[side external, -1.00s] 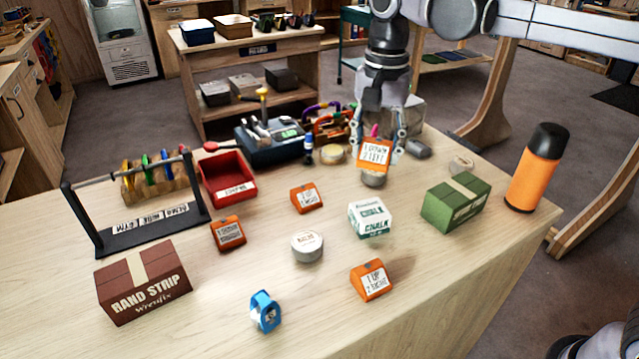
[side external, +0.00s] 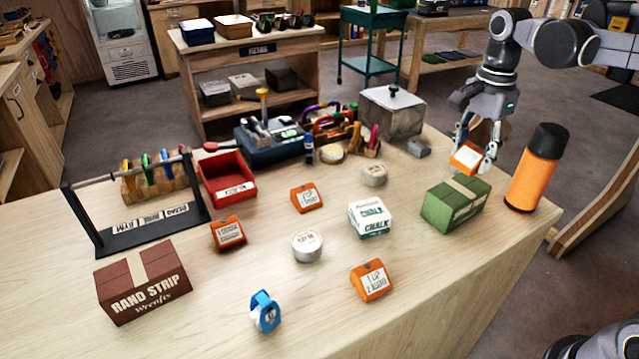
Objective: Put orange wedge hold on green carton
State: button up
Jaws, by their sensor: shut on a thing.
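My gripper (side external: 475,155) is shut on an orange wedge hold (side external: 466,157) with a white label. It holds the wedge in the air, just above and behind the green carton (side external: 455,203) in the picture, with a gap seemingly between them. The green carton sits on the table at the right, with a pale tape strip along its top and nothing on it. Other orange wedges lie on the table: one in the middle (side external: 306,198), one at the left (side external: 229,233) and one near the front (side external: 371,281).
An orange bottle with a black cap (side external: 536,168) stands close to the right of the carton. A white chalk box (side external: 369,218) stands to its left. A grey lidded box (side external: 392,112) and a small round tin (side external: 374,175) are behind. The table's right edge is near.

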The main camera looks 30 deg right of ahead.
aim_at(461, 188)
jog(key=shift+f, duration=2.6)
jog(key=shift+f, duration=0.1)
jog(key=o, duration=1.3)
jog(key=shift+c, duration=0.2)
notch_tip(461, 188, up, 12)
jog(key=shift+s+a+f+n, duration=0.15)
jog(key=shift+s+a+n, duration=0.05)
jog(key=shift+n, duration=0.2)
jog(key=s+a+f+n+t, duration=0.1)
jog(key=s+f+n+t, duration=0.1)
jog(key=f+n, duration=0.2)
jog(key=s+a+f+n+t, duration=0.2)
jog(key=s+f+n, duration=0.1)
jog(key=n, duration=0.4)
jog(key=s+a+f+n+t, duration=0.2)
jog(key=f+n+t, duration=0.1)
jog(key=f+n, duration=0.3)
jog(key=shift+s+a+f, duration=0.1)
jog(key=shift+s+a, duration=0.05)
jog(key=shift+a, duration=0.05)
